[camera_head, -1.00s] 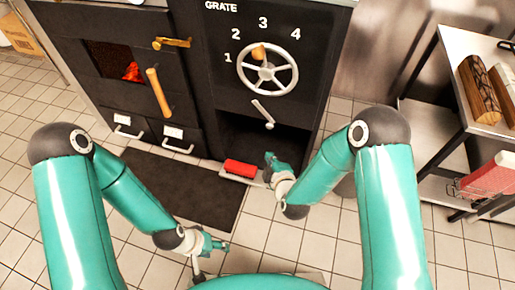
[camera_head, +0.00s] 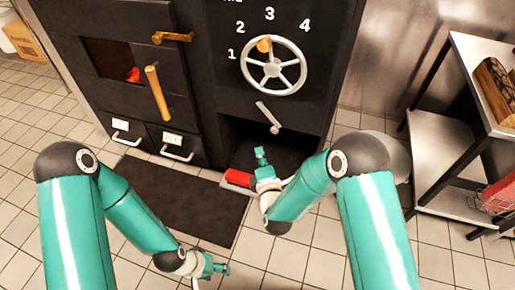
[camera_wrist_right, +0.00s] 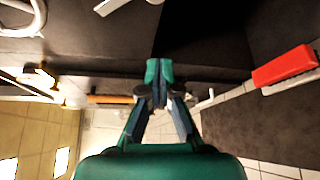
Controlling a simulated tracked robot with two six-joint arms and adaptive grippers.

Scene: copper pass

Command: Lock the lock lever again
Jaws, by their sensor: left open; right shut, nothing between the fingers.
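The grey lock lever (camera_head: 267,117) sits on the black front of the stove, below the handwheel (camera_head: 273,65). It slants from upper left down to a rounded end at lower right. In the right wrist view part of a pale lever (camera_wrist_right: 110,4) shows at the top edge. My right gripper (camera_head: 260,152) is below the lever and apart from it, pointing up, in front of the dark opening. In the right wrist view its fingers (camera_wrist_right: 158,72) are together with nothing between them. My left gripper (camera_head: 224,268) is open and empty, low over the floor.
A red block-like thing (camera_head: 238,178) lies on a pale base at the foot of the stove, beside my right gripper. A dark mat (camera_head: 180,200) covers the floor ahead. A metal shelf (camera_head: 445,150) with logs stands at the right.

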